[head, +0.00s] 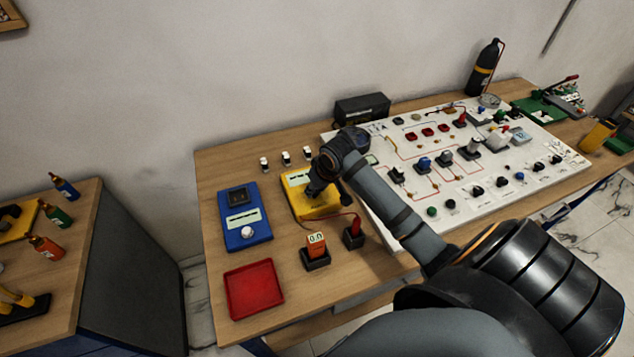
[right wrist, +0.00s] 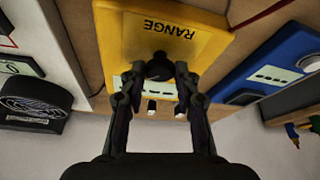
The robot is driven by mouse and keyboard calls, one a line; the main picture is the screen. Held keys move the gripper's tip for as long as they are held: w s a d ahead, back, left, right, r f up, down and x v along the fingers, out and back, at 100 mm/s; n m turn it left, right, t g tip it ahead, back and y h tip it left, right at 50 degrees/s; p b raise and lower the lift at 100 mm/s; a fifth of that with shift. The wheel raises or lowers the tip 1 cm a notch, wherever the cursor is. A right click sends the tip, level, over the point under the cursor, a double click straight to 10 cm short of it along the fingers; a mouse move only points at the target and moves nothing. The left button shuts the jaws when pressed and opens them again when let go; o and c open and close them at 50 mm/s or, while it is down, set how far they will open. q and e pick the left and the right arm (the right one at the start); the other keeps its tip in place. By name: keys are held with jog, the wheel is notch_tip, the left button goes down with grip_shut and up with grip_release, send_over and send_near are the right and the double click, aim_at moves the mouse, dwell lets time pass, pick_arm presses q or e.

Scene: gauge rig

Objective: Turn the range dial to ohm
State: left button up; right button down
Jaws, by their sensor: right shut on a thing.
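The yellow box marked RANGE (right wrist: 205,20) lies on the wooden table and also shows in the head view (head: 293,182). Its range dial, a round black knob (right wrist: 159,67), sits between my right gripper's fingers in the right wrist view. My right gripper (right wrist: 159,78) is shut on the dial, one finger on each side. In the head view my right gripper (head: 315,192) reaches down onto the yellow box and hides the dial. I cannot read which mark the dial points at. My left gripper is not in view.
A blue meter (head: 234,206) with a white knob lies left of the yellow box. A white panel (head: 470,205) lies right.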

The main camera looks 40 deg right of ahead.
dwell(0.3)
jog(key=c, duration=1)
grip_release()
jog(key=shift+r, duration=0.2)
jog(key=shift+v, duration=5.85)
